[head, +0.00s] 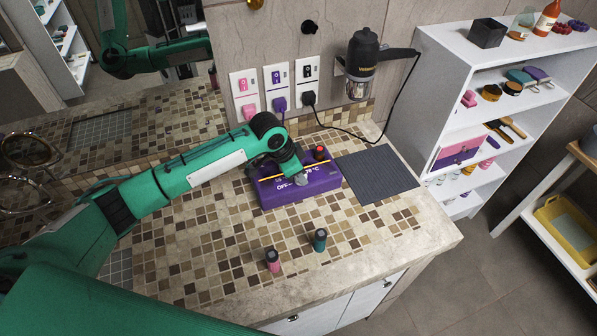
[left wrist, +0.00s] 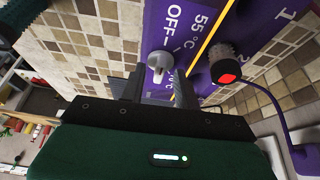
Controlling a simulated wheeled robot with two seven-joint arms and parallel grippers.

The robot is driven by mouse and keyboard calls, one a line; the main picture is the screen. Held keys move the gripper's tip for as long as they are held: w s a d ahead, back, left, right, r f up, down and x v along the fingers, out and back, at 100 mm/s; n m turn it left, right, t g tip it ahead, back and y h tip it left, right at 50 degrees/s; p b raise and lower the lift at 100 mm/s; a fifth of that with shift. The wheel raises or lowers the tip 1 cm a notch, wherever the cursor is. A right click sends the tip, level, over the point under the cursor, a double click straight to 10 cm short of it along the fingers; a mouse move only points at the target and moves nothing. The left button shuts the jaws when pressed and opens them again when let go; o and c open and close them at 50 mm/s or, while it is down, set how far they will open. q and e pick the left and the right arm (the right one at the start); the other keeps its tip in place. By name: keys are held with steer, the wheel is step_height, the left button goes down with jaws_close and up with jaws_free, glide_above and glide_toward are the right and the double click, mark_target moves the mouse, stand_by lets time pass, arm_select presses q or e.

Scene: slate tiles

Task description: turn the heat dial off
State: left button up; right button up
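A purple control box (head: 320,187) stands on the mosaic counter, with white marks reading "OFF" and temperatures in °C. Its pale dial (head: 300,180) is on the near part of the top, partly hidden by my gripper. In the left wrist view the light grey dial (left wrist: 158,65) shows beside the "OFF" mark; its exact setting is hard to tell. My left gripper (left wrist: 160,75) is open, its two dark fingers apart on either side of the dial, with gaps showing. Whether they touch it cannot be told. My right gripper is not in view.
A black knob with a red light (left wrist: 226,70) and a purple cable lies close to the right finger. A grey mat (head: 378,174) is right of the box. Pink (head: 272,261) and teal (head: 320,240) bottles stand in front. A hair dryer (head: 363,65) hangs on the wall.

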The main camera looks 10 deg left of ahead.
arm_select(q)
steer(key=shift+a+r, duration=0.15)
steer(key=shift+r, duration=0.2)
steer(key=b+v, duration=0.3)
steer(key=v, duration=1)
steer(key=shift+s, duration=0.1)
